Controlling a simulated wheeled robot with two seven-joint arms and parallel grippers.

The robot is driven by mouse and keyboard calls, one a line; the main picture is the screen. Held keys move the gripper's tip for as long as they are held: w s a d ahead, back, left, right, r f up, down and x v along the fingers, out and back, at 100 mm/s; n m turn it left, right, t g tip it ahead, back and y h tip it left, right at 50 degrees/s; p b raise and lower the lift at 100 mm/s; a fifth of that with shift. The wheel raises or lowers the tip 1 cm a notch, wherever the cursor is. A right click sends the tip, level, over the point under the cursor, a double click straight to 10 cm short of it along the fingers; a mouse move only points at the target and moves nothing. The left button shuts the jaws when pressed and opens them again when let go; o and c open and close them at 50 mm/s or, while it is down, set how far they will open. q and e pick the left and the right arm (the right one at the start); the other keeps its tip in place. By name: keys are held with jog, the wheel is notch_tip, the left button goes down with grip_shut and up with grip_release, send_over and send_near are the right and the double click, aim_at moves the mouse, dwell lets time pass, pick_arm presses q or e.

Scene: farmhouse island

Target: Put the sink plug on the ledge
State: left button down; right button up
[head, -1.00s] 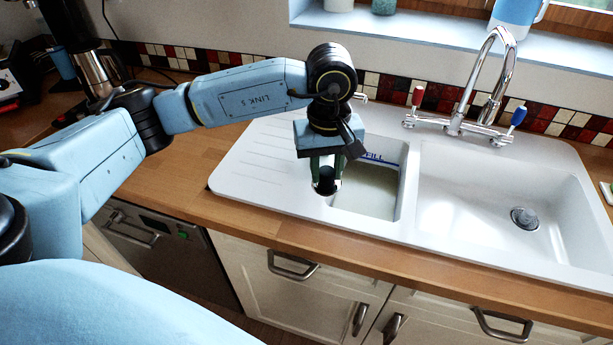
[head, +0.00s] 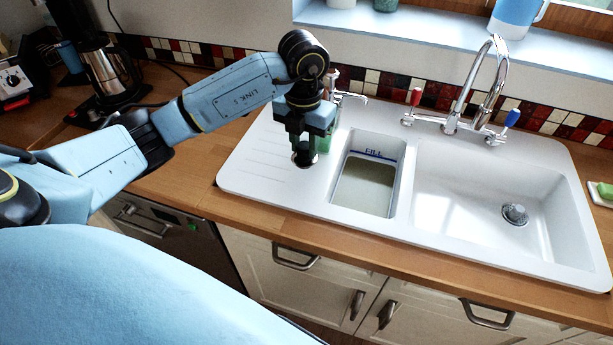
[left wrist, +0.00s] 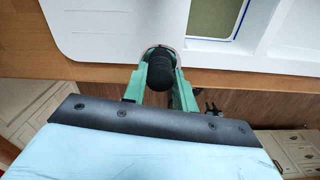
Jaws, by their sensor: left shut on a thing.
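My left gripper (head: 304,148) is shut on a dark, rounded sink plug (head: 305,157), held over the white ridged drainer left of the small basin. The plug also shows between the green fingers in the left wrist view (left wrist: 160,70). The small basin (head: 367,180) holds cloudy liquid and has a blue line marked FILL. A pale window ledge (head: 420,28) runs along the back wall, above the tiles. My right gripper is out of view.
The large basin (head: 470,200) is empty, with a metal drain fitting (head: 514,214). A chrome tap (head: 480,90) with red and blue handles stands behind it. A glass bottle stands behind my gripper. A blue jug (head: 515,15) and pots occupy parts of the ledge; bare stretches lie between.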

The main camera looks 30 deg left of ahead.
pick_arm(q)
jog(key=shift+a+f+n, duration=0.1)
jog(key=shift+a+n, duration=0.15)
jog(key=shift+n, duration=0.65)
notch_tip(320, 180, down, 10)
jog(key=shift+r+p, duration=0.15)
jog(key=shift+p, duration=0.45)
jog(key=shift+f, duration=0.2)
jog(key=c, duration=1.1)
grip_release()
jog(key=shift+r, duration=0.1)
